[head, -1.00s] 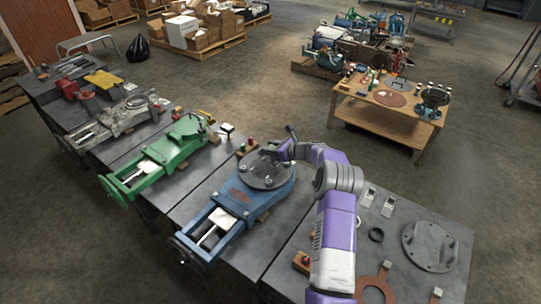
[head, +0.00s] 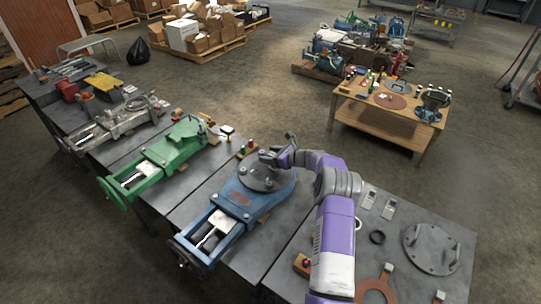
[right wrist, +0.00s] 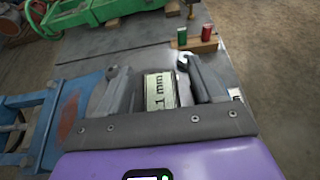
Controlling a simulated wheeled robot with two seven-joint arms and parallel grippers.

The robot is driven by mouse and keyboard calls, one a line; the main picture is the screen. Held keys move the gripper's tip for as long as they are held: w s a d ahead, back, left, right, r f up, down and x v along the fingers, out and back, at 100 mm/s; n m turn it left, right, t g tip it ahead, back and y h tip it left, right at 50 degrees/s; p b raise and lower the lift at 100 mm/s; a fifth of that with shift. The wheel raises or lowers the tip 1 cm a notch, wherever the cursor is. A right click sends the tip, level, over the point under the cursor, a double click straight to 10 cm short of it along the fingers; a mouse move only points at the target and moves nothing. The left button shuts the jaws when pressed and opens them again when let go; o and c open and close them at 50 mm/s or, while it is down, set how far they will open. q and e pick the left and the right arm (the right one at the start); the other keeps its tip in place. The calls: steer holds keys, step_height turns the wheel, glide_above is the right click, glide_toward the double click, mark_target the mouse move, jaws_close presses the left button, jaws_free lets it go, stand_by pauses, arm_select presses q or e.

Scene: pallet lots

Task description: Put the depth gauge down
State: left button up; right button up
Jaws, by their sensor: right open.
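My right gripper (head: 268,157) is over the round grey flange of the blue valve (head: 240,190) in the head view. In the right wrist view its two fingers (right wrist: 160,82) stand apart. Between them is a pale block marked ".1 mm", which looks like the depth gauge's display (right wrist: 160,92). In the head view the gauge cannot be made out. My left gripper is out of view.
A wooden block (right wrist: 198,46) with a green and a red peg stands on the dark bench beyond the gripper. A green valve (head: 165,155) is to the left.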

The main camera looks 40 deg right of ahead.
steer(key=p+v, duration=0.2)
steer(key=v, duration=1)
steer(key=shift+p, duration=0.35)
steer(key=shift+r, duration=0.2)
